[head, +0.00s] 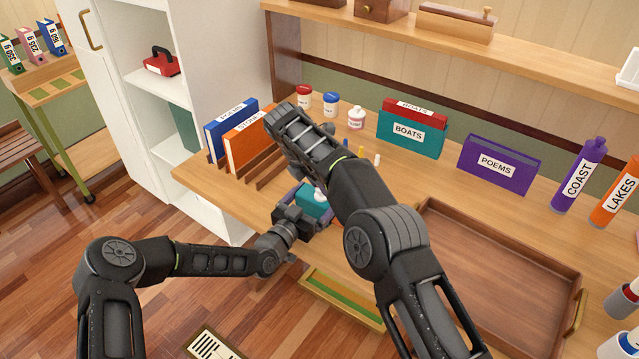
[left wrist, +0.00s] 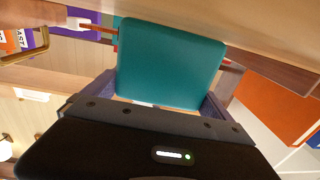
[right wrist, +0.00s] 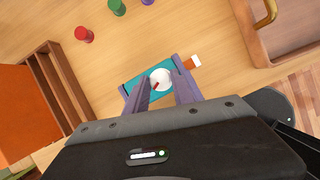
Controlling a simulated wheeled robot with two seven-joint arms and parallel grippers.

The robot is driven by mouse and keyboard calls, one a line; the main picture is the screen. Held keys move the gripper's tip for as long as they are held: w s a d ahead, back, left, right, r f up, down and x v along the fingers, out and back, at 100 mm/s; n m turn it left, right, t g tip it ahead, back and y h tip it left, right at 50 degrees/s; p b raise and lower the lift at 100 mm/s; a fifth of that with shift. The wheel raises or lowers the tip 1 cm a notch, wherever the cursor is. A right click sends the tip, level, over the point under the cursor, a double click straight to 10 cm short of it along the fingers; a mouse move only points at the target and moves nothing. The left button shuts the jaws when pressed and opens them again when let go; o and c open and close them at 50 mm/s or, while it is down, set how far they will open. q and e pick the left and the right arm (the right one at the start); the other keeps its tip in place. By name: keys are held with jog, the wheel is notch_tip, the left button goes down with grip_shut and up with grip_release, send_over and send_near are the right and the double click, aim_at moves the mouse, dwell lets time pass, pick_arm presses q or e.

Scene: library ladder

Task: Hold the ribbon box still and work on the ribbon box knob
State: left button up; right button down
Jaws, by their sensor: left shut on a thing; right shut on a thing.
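The ribbon box (head: 314,201) is a small teal box near the table's front edge, partly hidden by my right arm in the head view. My left gripper (left wrist: 166,97) is shut on the box, with purple fingers along its opposite sides; the teal face (left wrist: 172,62) fills the middle of the left wrist view. The round white knob (right wrist: 161,76) with a red mark is on top of the box. My right gripper (right wrist: 162,90) is shut on the knob from above, its fingers on either side. A small orange strip with a white end (right wrist: 194,62) sticks out beside the box.
A wooden rack with blue and orange books (head: 246,133) stands left of the box. Small pegs (head: 362,151) and lidded jars (head: 331,104) stand behind it. A wooden tray (head: 430,205) lies to the right. The white shelf unit (head: 215,190) is at the left.

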jog(key=c, duration=1.1)
grip_release()
jog(key=shift+o, duration=0.2)
jog(key=shift+v, duration=2.2)
jog(key=s+a, duration=0.8)
jog(key=a, duration=0.1)
jog(key=shift+a+r, duration=0.2)
